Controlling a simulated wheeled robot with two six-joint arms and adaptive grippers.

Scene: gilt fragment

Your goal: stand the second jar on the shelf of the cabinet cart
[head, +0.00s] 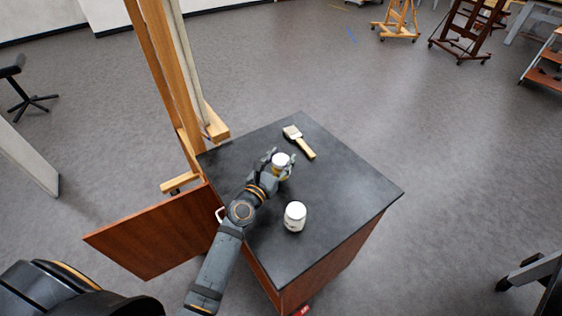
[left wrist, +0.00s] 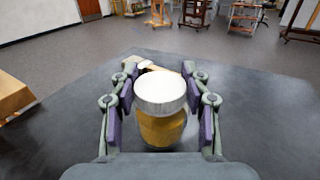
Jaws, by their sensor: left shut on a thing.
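The cabinet cart has a black top (head: 345,190) and a reddish-brown door (head: 150,235) that stands open on its left side. My left gripper (head: 281,166) reaches over the top and is shut on a jar with a white lid (head: 280,159) and a yellow-amber body. In the left wrist view this jar (left wrist: 160,128) is upright between the pads of my left gripper (left wrist: 160,100). I cannot tell whether its base touches the top. A white jar (head: 295,217) stands upright on the top, nearer to me. The cart's shelf is hidden below the top.
A flat brush (head: 299,142) lies on the top beyond the held jar. A wooden easel (head: 175,90) stands close to the cart's left back side. The right part of the top is clear. A black stool (head: 25,95) stands far left.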

